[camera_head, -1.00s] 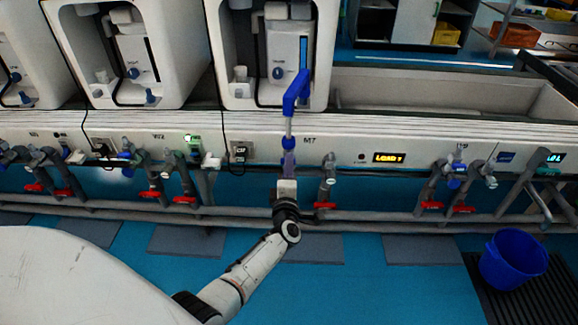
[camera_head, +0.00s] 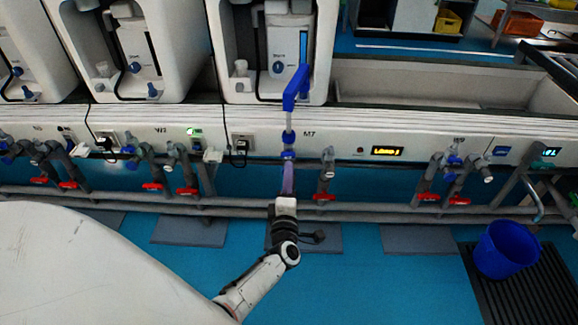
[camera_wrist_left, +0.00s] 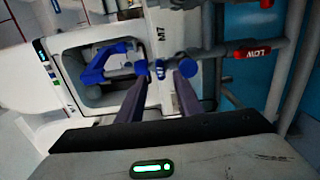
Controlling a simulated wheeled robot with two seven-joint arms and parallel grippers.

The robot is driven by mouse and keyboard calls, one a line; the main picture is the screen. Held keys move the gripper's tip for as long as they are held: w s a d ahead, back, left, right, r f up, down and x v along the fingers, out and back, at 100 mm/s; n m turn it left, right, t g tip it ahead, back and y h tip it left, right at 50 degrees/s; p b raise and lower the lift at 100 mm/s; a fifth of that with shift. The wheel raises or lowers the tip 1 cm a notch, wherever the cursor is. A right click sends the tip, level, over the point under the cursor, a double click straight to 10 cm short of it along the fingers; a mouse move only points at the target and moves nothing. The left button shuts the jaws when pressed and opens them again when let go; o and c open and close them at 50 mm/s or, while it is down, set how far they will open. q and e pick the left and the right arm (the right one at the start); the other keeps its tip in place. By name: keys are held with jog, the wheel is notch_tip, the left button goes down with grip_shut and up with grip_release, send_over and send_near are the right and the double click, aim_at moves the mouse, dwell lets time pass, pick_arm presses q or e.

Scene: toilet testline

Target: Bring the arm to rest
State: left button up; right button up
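My left gripper (camera_head: 288,168) is in front of the panel marked M7, below a blue bent handle (camera_head: 296,88) that stands at the front of a white toilet unit. In the left wrist view, the two dark fingers of my left gripper (camera_wrist_left: 158,85) are spread apart with nothing held between them. The blue handle (camera_wrist_left: 105,62) shows beyond the fingers, with a small blue fitting (camera_wrist_left: 160,68) seen between the fingertips. My left arm reaches in from the bottom of the head view. My right gripper is not in view.
Grey pipes (camera_head: 380,212) with red valve handles run along the panel front on both sides of my gripper. A blue bucket (camera_head: 507,248) stands on a dark slatted mat at the right. White units (camera_head: 150,45) line the back. The blue floor below is mostly clear.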

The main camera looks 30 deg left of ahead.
pick_arm(q)
jog(key=shift+d, duration=0.15)
dwell(0.4)
